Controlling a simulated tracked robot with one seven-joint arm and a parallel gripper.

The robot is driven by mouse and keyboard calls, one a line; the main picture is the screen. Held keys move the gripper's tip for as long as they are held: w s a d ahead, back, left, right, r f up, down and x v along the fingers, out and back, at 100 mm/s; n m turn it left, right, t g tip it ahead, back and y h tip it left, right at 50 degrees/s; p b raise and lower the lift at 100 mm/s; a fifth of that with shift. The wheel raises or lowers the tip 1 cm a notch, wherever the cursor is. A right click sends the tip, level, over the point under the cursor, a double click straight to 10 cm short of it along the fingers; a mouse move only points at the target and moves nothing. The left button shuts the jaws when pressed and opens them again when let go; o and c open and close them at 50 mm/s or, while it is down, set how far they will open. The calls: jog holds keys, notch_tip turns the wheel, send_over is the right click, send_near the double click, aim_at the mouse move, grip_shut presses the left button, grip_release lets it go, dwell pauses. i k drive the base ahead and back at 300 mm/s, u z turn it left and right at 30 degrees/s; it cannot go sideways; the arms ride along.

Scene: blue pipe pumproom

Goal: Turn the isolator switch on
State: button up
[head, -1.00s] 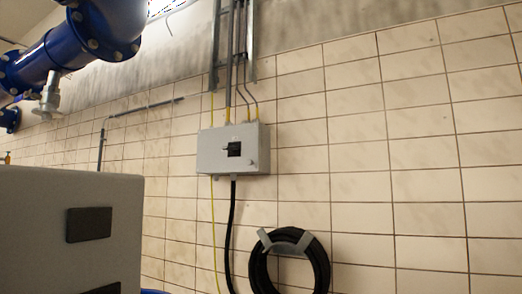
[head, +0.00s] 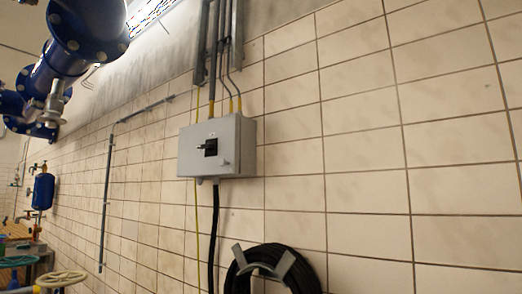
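A grey isolator box (head: 232,159) is fixed to the tiled wall, left of the picture's middle. Its small black switch (head: 209,147) sits on the front face, with a handle that sticks out to the left. The handle looks roughly level, but it is too small to tell its exact position. My gripper is not in view.
A coiled black hose (head: 272,272) hangs on a wall bracket below and right of the box. Blue flanged pipework (head: 85,35) hangs overhead at the upper left. The wall to the right is bare.

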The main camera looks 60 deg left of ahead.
aim_at(208, 146)
jog(key=z, duration=0.1)
jog(key=i, duration=0.25)
jog(key=u, duration=3.25)
jog(key=i, duration=1)
jog(key=z, duration=0.25)
jog(key=k, duration=0.8)
jog(key=u, duration=0.2)
